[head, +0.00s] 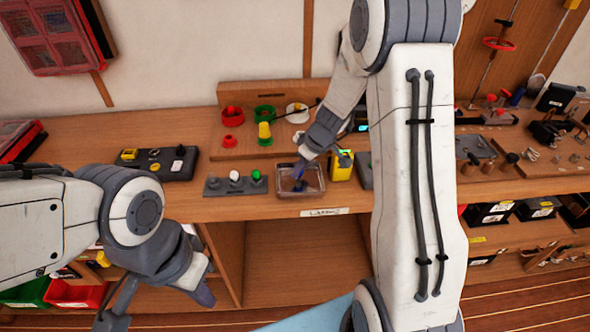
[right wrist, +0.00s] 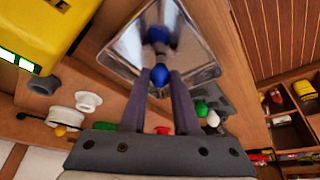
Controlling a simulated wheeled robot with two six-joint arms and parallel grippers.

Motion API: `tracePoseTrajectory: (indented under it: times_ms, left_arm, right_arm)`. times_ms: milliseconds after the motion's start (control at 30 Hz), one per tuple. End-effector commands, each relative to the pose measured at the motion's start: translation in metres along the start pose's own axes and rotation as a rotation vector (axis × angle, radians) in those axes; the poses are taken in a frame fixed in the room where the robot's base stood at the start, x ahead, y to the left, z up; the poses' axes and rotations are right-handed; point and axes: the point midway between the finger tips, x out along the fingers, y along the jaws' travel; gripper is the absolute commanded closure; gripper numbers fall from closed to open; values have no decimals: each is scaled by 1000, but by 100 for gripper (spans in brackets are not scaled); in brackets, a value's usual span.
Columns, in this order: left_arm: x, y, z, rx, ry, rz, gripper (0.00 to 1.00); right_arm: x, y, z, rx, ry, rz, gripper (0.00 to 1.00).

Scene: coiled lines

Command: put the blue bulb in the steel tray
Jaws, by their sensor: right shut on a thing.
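The steel tray (head: 318,190) is a small shiny square tray near the front edge of the bench. In the right wrist view the tray (right wrist: 120,48) lies just beyond my fingertips. My right gripper (head: 299,174) reaches down over the tray. In the right wrist view my right gripper (right wrist: 160,80) is shut on the blue bulb (right wrist: 160,74), which sits between its fingertips. A blue reflection shows in the tray's floor; whether the bulb touches the floor is unclear. My left gripper (head: 158,305) hangs in front of the bench, fingers apart and empty.
A grey strip with black, white and green bulbs (head: 236,184) stands left of the tray. A yellow device (head: 341,166) stands close to its right. A wooden board with red, green and white sockets (head: 264,133) lies behind. A black control box (head: 157,161) is further left.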

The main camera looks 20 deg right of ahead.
Motion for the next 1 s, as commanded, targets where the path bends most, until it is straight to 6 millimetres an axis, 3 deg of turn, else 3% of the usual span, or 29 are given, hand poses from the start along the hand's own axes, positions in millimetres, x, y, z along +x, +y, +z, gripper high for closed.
tracePoseTrajectory:
  times_ms: [267,300,367,767,867,1000]
  left_arm:
    - [6,0,0,0,0,0,100]
    - [5,0,0,0,0,0,100]
    - [4,0,0,0,0,0,100]
    - [-1,0,0,0,0,0,100]
    - [-2,0,0,0,0,0,100]
    - [-3,0,0,0,0,0,100]
  right_arm:
    - [4,0,2,0,1,0,100]
    - [3,0,1,0,1,0,63]
    - [2,0,1,0,1,-1,40]
    - [-2,0,-1,0,0,-1,40]
    - [-13,0,-2,-3,4,1,40]
    - [-42,1,-2,-1,6,4,40]
